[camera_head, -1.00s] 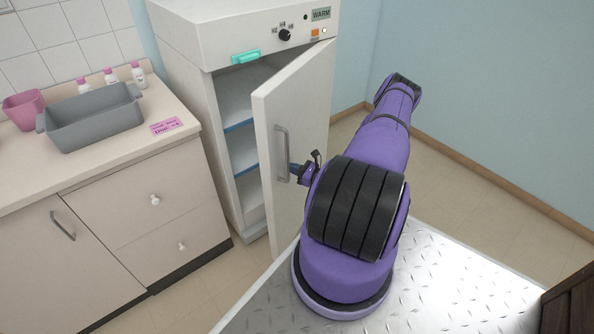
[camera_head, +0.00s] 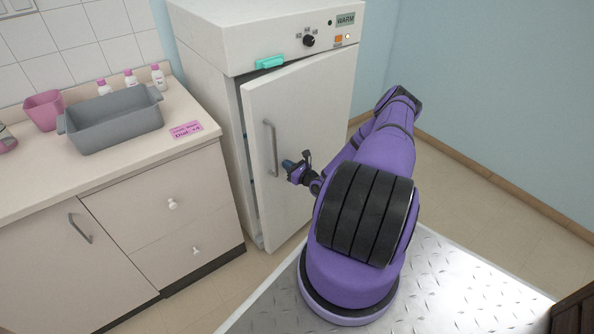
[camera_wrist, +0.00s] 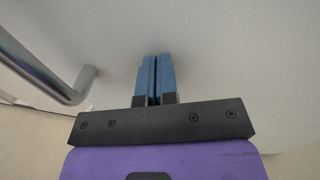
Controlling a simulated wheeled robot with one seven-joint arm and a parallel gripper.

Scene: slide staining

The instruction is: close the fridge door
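The fridge is a white cabinet (camera_head: 205,75) with a control panel on top, in the head view. Its door (camera_head: 305,125) stands slightly ajar, with a narrow gap along its left edge; the inside is mostly hidden. The grey bar handle (camera_head: 271,148) is on the door's left side, and shows at the left of the wrist view (camera_wrist: 75,85). My gripper (camera_head: 288,165) is at the door's outer face, just right of the handle and not around it. In the wrist view its blue fingers (camera_wrist: 155,62) are together with nothing between them, pointing at the door; exact contact is unclear.
A counter (camera_head: 35,195) at the left carries a grey basin (camera_head: 115,122), a pink cup (camera_head: 43,110), several small bottles and a pink label. A teal object (camera_head: 270,62) sits on the fridge front above the door. Open floor (camera_head: 480,170) lies to the right.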

